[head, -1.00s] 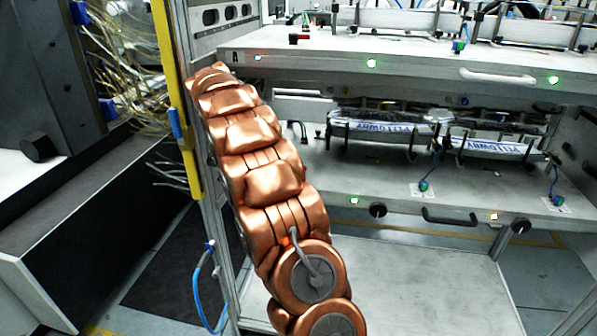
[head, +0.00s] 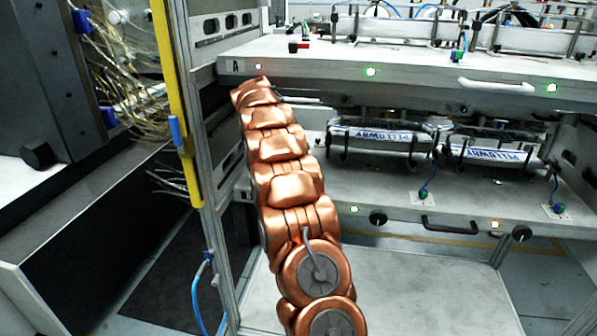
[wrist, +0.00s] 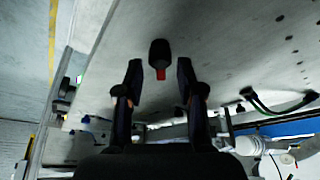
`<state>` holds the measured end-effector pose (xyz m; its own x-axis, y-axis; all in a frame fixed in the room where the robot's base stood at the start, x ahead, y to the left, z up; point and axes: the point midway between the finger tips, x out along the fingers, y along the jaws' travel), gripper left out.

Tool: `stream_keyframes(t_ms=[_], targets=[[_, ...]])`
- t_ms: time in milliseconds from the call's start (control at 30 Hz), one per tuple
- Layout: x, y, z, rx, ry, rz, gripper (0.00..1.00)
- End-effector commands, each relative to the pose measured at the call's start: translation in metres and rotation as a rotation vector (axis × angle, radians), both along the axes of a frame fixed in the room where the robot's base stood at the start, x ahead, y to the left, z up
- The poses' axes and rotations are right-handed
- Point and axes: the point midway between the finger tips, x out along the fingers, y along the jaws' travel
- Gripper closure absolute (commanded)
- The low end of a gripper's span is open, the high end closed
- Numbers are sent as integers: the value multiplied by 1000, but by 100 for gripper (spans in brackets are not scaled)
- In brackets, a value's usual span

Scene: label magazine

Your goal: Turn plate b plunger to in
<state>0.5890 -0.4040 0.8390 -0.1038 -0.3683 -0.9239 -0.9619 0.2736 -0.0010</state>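A black knob with a red part (wrist: 159,60) shows in the wrist view on a grey plate (wrist: 215,35); I take it for the plunger. My gripper (wrist: 159,72) is open, one dark finger on each side of the knob. The knob appears between or just beyond the fingertips; I cannot tell the depth, and no contact shows. In the head view, the lower plate (head: 400,195) lies under the upper plate marked A (head: 400,70). My copper arm reaches up to the left end of the plates. The gripper and the knob are hidden there.
The lower plate's front has a black handle (head: 448,224) and round black knobs (head: 377,219). Labelled magazines (head: 380,135) sit between the plates. A yellow post (head: 175,105) and hanging wires (head: 125,75) are at left. The arm passes close to the rack's left upright.

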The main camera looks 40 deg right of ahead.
Motion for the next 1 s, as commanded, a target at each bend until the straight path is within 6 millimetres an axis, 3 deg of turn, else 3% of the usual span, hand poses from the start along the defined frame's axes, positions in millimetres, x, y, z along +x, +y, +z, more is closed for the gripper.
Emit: stream_keyframes(t_ms=[167, 333, 633, 1000], targets=[[-6, -22, 0, 0, -1, -2, 62], [-8, -24, -10, 2, 4, -1, 62], [-8, -25, -12, 1, 2, -1, 62], [-7, -24, -12, 1, 2, -1, 100]])
